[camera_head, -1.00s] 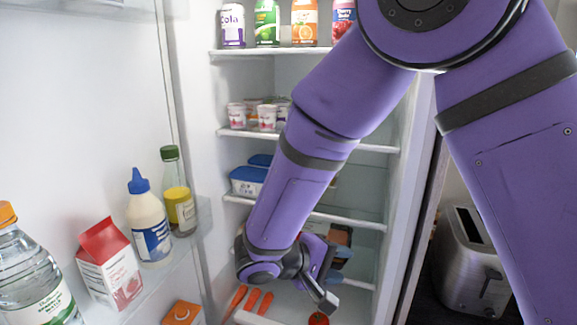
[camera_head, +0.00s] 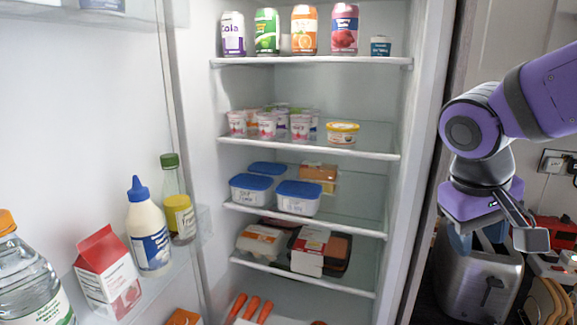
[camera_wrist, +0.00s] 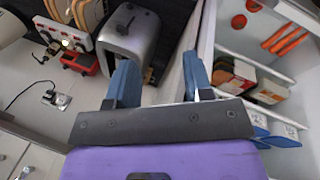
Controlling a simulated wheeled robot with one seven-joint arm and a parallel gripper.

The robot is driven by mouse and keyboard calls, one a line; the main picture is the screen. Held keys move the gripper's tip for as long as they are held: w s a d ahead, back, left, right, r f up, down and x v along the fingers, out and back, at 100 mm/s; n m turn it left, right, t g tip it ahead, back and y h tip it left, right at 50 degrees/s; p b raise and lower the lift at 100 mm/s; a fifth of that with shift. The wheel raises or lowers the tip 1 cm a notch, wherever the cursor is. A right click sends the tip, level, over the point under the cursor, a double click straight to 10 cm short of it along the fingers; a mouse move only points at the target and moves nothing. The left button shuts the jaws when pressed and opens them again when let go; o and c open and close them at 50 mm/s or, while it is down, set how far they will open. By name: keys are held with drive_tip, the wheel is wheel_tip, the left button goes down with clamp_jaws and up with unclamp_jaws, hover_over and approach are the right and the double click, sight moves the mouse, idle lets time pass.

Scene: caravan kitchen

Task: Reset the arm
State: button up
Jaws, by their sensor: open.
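My purple arm is raised at the right of the head view, outside the open fridge. My gripper (camera_head: 478,238) points down in front of the silver toaster (camera_head: 478,280). In the wrist view the two blue fingers of my gripper (camera_wrist: 160,75) stand apart with nothing between them. The toaster (camera_wrist: 130,38) shows beyond them. The fridge interior shows at the right of the wrist view.
The fridge shelves hold cans (camera_head: 305,30), yogurt cups (camera_head: 268,124), blue-lidded tubs (camera_head: 298,199) and packaged food (camera_head: 312,250). The door rack at left holds bottles and a red-topped carton (camera_head: 107,272). The fridge's right side wall (camera_head: 425,150) stands left of my gripper.

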drive_tip(key=s+d+r+m+t+y, duration=0.1)
drive_tip(key=s+d+r+t+y, duration=0.1)
drive_tip(key=s, duration=0.5)
drive_tip(key=shift+d+r+t+y, duration=0.35)
drive_tip(key=shift+r+t+y, duration=0.25)
drive_tip(key=shift+r+t, duration=0.7)
